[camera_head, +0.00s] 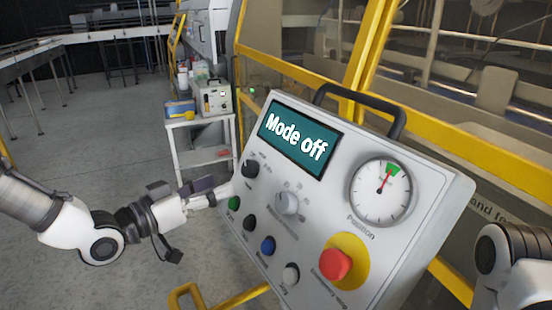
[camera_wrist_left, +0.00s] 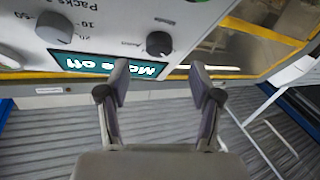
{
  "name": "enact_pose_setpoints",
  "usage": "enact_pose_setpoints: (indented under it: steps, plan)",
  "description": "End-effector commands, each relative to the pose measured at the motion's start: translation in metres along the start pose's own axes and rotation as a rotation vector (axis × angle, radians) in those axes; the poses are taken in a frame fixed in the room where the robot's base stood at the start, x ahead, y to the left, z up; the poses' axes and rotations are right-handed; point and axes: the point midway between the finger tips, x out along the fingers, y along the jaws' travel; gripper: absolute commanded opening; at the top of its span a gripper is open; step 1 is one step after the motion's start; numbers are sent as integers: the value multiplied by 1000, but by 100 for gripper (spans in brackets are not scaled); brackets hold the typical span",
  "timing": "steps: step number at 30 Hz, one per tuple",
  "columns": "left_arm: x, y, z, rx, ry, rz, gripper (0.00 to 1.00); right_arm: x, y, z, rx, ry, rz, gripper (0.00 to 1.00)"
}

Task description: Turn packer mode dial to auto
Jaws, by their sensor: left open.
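The control panel (camera_head: 330,195) is a tilted white box whose screen (camera_head: 299,139) reads "Mode off". A black dial (camera_head: 250,168) sits left of the screen's lower edge; its small labels are illegible. I take it as the mode dial. It also shows in the left wrist view (camera_wrist_left: 159,43), just beyond and between the fingertips in the picture. My left gripper (camera_head: 222,192) is at the panel's left edge, below and left of this dial. In the left wrist view the gripper (camera_wrist_left: 159,82) is open and empty, apart from the dial. My right gripper is out of view.
A grey dial (camera_head: 288,203) sits beside the black one. Green (camera_head: 234,203), black (camera_head: 250,223), blue (camera_head: 268,245) and white (camera_head: 291,272) buttons lie below. A red stop button (camera_head: 335,264) and a gauge (camera_head: 380,190) are right. Yellow frame bars (camera_head: 290,70) stand behind.

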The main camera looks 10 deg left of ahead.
Motion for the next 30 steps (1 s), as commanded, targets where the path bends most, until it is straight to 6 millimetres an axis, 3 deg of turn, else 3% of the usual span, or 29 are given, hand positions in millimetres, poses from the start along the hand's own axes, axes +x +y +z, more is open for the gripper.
enact_pose_setpoints:
  steps: [5, 16, 26, 30]
  plan:
    - [10, 0, -2, 5, -3, -2, 65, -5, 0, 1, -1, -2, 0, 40]
    - [70, 0, -2, 4, -4, -1, 65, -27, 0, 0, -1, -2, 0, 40]
    - [78, 0, 0, 1, 1, -1, 65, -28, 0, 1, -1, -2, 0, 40]
    - [78, 0, 0, 1, 0, -1, 18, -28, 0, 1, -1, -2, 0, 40]
